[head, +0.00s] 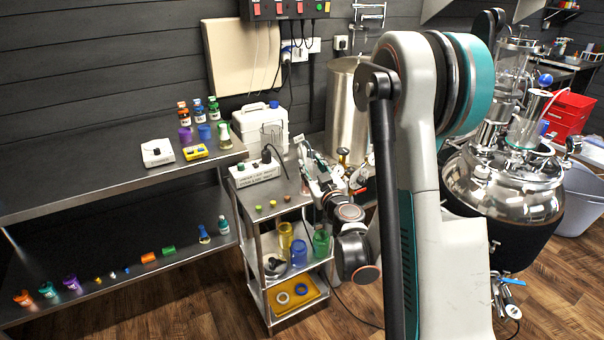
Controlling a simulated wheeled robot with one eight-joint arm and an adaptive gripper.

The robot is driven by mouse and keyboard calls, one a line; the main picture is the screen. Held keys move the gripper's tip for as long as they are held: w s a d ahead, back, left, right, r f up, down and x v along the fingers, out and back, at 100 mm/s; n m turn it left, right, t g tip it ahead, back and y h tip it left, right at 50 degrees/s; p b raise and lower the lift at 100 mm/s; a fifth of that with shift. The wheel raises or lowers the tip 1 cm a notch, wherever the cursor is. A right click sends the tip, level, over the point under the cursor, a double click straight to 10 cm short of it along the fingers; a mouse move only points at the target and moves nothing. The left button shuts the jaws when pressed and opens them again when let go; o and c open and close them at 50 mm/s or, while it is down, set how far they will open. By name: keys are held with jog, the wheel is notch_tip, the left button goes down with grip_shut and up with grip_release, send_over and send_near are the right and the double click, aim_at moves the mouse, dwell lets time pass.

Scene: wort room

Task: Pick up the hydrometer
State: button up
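I cannot pick out the hydrometer for certain in the head view. My arm fills the middle right and hides part of the bench behind it. The far end of my arm, with my gripper (318,172), seems to be over the back right of the small steel cart (262,222). It is small and crowded there, so its fingers cannot be told apart, nor whether it holds anything.
Small bottles (198,108) and a yellow device (195,151) stand on the steel shelf (90,180). A white power box (254,173) and small pieces lie on the cart top; jars (321,241) stand below. A steel kettle (505,190) is right. Wood floor shows lower left.

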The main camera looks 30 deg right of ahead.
aim_at(302, 149)
jog(key=w+d, duration=0.1)
jog(key=w, duration=0.3)
jog(key=w+d+p, duration=0.1)
jog(key=w, duration=0.3)
jog(key=w+d+f, duration=0.1)
jog(key=w, duration=0.3)
jog(key=shift+w+p, duration=0.4)
jog(key=shift+w+r, duration=0.15)
jog(key=shift+w, duration=0.2)
jog(key=shift+c, duration=0.3)
grip_shut()
